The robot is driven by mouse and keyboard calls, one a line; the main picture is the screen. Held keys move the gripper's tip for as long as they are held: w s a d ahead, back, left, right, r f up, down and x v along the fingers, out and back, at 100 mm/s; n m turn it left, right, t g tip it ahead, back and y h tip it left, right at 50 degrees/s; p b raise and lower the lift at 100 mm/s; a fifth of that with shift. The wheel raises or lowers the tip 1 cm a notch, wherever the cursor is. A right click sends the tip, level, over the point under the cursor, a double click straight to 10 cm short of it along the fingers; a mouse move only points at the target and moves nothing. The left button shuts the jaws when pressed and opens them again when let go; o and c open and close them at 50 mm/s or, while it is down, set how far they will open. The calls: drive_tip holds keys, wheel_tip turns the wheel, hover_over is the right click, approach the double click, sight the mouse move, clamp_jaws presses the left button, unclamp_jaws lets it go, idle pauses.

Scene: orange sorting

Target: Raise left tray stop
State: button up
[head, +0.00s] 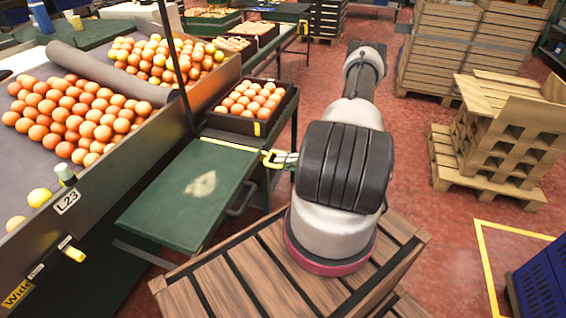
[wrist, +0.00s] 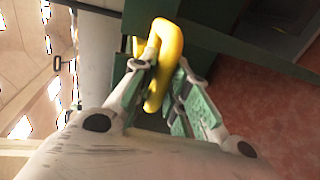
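The left tray stop is a yellow bar with a looped handle (head: 268,158) along the back edge of the green tray table (head: 165,215). In the wrist view the yellow loop (wrist: 170,60) stands between my fingers. My gripper (head: 282,160) is at the right end of the bar, at the table's back right corner. Its fingertips (wrist: 166,72) close in on the loop from both sides and appear to touch it. The bar lies low, about level with the tabletop. My arm hides part of the area right of the handle.
A black crate of oranges (head: 250,128) sits just behind the bar. The sorting belt (head: 45,165) with oranges is on the left, marked L23. A slatted wooden crate (head: 225,280) stands in front. Pallets (head: 500,140) are at right. Red floor between is clear.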

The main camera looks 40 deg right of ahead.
clamp_jaws()
drive_tip(key=shift+r, duration=2.5)
drive_tip(key=o, duration=0.6)
unclamp_jaws()
drive_tip(key=shift+r, duration=0.1)
drive_tip(key=shift+o, duration=0.4)
drive_tip(key=shift+s+d, duration=0.2)
drive_tip(key=shift+s, duration=0.05)
drive_tip(key=v, duration=1.1)
drive_tip(key=shift+s, duration=0.2)
